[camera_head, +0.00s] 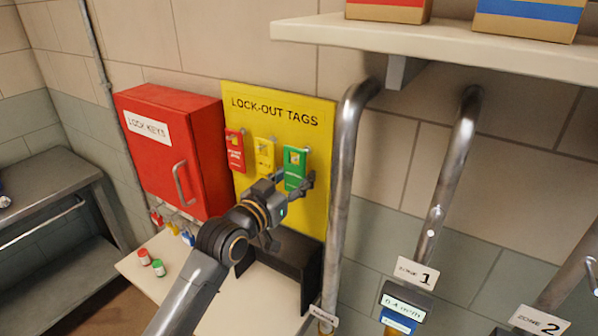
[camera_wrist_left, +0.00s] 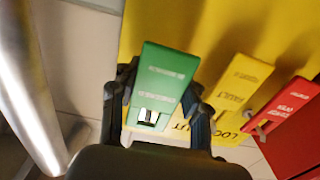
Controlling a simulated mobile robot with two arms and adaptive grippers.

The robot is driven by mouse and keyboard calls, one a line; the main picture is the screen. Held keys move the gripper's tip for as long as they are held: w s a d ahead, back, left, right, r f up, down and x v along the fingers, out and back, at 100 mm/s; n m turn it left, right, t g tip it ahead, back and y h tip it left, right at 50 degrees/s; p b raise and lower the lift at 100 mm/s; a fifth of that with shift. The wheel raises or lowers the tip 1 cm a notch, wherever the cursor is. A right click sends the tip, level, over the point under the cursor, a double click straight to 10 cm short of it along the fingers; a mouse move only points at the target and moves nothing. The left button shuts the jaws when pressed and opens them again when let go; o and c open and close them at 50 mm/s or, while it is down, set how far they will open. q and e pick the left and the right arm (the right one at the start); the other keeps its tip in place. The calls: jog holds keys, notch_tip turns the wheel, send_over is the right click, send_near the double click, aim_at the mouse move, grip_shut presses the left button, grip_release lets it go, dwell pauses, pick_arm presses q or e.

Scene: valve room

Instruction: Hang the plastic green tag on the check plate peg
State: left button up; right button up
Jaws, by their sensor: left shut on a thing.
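The green tag (camera_head: 296,160) is at the right end of a row of tags on the yellow lock-out board (camera_head: 285,121). My left gripper (camera_head: 297,186) is shut on its lower part. In the left wrist view the green tag (camera_wrist_left: 163,80) lies between the two dark fingers of the left gripper (camera_wrist_left: 162,100), its slotted end toward the palm. I cannot tell whether the tag still hangs on its peg. I cannot make out a check plate peg in either view. My right gripper is not in view.
A yellow tag (camera_head: 264,155) and a red tag (camera_head: 235,151) hang left of the green one. A red key box (camera_head: 180,150) is further left. A metal pipe (camera_head: 343,170) runs close right of the board. A shelf (camera_head: 420,48) juts out above.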

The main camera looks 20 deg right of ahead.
aim_at(294, 179)
pick_arm(q)
jog(key=shift+p+v, duration=1.35)
jog(key=shift+v, duration=1.7)
